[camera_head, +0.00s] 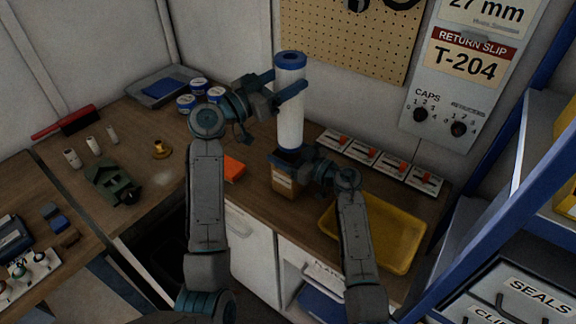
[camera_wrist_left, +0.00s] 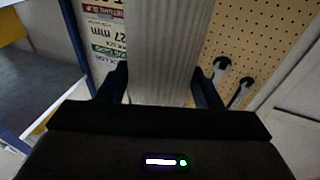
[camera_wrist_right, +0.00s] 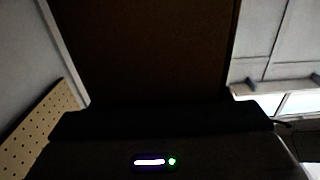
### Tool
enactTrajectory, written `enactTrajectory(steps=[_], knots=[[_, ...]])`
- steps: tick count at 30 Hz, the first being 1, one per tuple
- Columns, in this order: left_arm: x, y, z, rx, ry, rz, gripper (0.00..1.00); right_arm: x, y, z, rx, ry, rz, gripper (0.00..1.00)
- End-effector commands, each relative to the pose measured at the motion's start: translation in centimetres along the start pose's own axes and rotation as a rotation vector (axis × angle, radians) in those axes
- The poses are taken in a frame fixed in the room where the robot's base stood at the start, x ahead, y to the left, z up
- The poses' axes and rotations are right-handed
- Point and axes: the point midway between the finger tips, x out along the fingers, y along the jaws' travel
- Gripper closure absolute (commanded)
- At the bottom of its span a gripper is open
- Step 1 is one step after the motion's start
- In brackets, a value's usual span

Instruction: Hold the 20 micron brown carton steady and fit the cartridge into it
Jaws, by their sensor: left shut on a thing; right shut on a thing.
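The white cartridge (camera_head: 290,115) with blue end caps stands upright in the head view. My left gripper (camera_head: 289,88) is shut on its upper part, and the pleated cartridge also fills the middle of the left wrist view (camera_wrist_left: 167,50). The brown carton (camera_head: 283,184) stands on the bench directly below, with a pale label on its front. The cartridge's lower end is at the carton's top; I cannot tell whether it is inside. My right gripper (camera_head: 298,168) is shut on the carton near its top. The carton's dark brown side fills the right wrist view (camera_wrist_right: 150,45).
A yellow tray (camera_head: 405,262) lies right of the carton. Several panels with red switches (camera_head: 365,155) line the bench's back edge. An orange box (camera_head: 233,167) lies left of the carton. Blue-lidded tubs (camera_head: 186,103) and a grey tray (camera_head: 150,90) stand farther left. A blue shelf frame (camera_head: 490,150) rises at right.

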Motion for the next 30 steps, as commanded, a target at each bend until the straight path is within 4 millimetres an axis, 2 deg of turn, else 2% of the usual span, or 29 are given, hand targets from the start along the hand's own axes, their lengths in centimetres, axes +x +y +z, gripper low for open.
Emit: enactTrajectory(steps=[6,12,20,25,30], knots=[[-0.9,0.0,5.8,-0.006,-0.004,-0.001,0.84,0.0,0.0,0.0,0.000,0.000,0.000,0.53],[-1.7,0.0,10.5,-0.005,-0.004,0.000,0.84,0.0,0.0,0.0,0.000,0.000,0.000,0.53],[-2.1,0.0,13.1,-0.002,-0.002,0.000,0.84,0.0,0.0,0.0,0.000,0.000,0.000,0.53],[-2.5,0.0,15.5,-0.003,-0.002,0.000,0.84,0.0,0.0,0.0,0.000,0.000,0.000,0.53],[-2.6,0.0,16.3,-0.001,0.000,0.000,0.84,0.0,0.0,0.0,0.000,0.000,0.000,0.53]])
